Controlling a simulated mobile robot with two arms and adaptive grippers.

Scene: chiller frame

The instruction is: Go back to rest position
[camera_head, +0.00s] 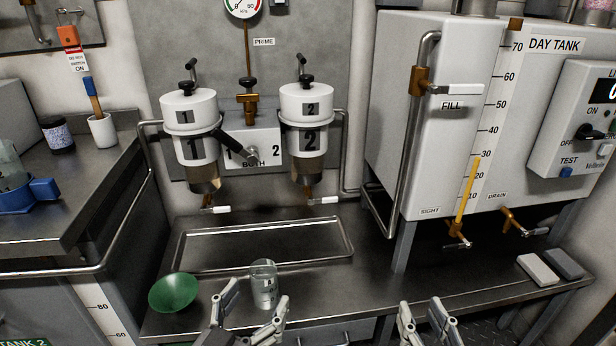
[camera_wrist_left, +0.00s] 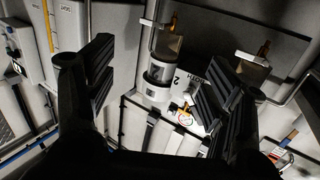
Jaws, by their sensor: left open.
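My left gripper (camera_head: 256,298) is at the bottom centre of the head view, with its fingers apart. A clear glass beaker (camera_head: 264,279) stands upright on the steel bench just beyond its fingertips in the picture; I cannot tell whether they touch. In the left wrist view, which looks upside down, the left gripper (camera_wrist_left: 155,85) has wide-spread fingers and no object between them. Filter 2 (camera_wrist_left: 158,72) shows beyond them. My right gripper (camera_head: 420,306) is at the bottom edge of the head view, fingers apart and empty; its lower part is cut off.
A green funnel (camera_head: 173,291) lies left of the beaker. A shallow tray (camera_head: 262,222) sits below filters 1 (camera_head: 195,145) and 2 (camera_head: 309,140). The day tank (camera_head: 440,140) stands right.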

